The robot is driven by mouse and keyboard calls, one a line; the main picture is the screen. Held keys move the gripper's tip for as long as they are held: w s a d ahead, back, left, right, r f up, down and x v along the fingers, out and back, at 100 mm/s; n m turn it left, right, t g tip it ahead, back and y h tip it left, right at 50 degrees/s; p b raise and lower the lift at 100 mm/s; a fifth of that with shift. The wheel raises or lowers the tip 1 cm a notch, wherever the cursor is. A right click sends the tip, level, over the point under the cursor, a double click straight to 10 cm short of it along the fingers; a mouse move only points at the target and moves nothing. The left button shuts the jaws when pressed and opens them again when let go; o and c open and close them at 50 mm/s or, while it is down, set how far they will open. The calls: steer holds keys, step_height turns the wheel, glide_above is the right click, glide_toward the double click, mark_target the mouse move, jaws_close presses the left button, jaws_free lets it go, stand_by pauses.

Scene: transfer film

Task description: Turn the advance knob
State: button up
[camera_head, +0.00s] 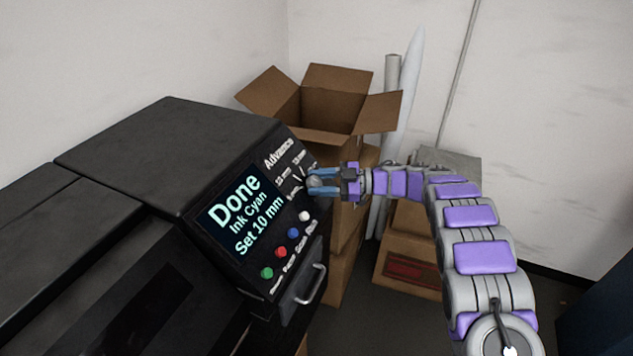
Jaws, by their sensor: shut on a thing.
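The advance knob (315,182) is a small grey round knob on the sloped front panel of the black machine (170,150), under the label "Advance". My gripper (318,181) reaches in from the right, with one blue finger above the knob and one below it. It is shut on the knob and partly hides it. The screen (241,216) left of the knob reads "Done", "Ink Cyan", "Set 10 mm". Small scale marks stand left of the knob; the knob's exact setting is too small to tell.
Below the knob is a row of green, red, blue and white buttons (293,233), with a metal handle (305,286) under them. An open cardboard box (330,110) stands behind the machine. More boxes (408,245) and upright rolls (393,110) stand behind my arm.

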steer(key=shift+w+d+r, duration=0.1)
steer(key=shift+d+r, duration=0.05)
steer(key=shift+d, duration=0.05)
steer(key=o, duration=1)
steer(key=shift+d, duration=0.3)
steer(key=shift+o, duration=0.3)
steer(key=shift+a, duration=0.1)
steer(key=d, duration=1.7)
steer(key=shift+w+d+r, duration=0.3)
steer(key=shift+r, duration=0.15)
steer(key=shift+d, duration=0.15)
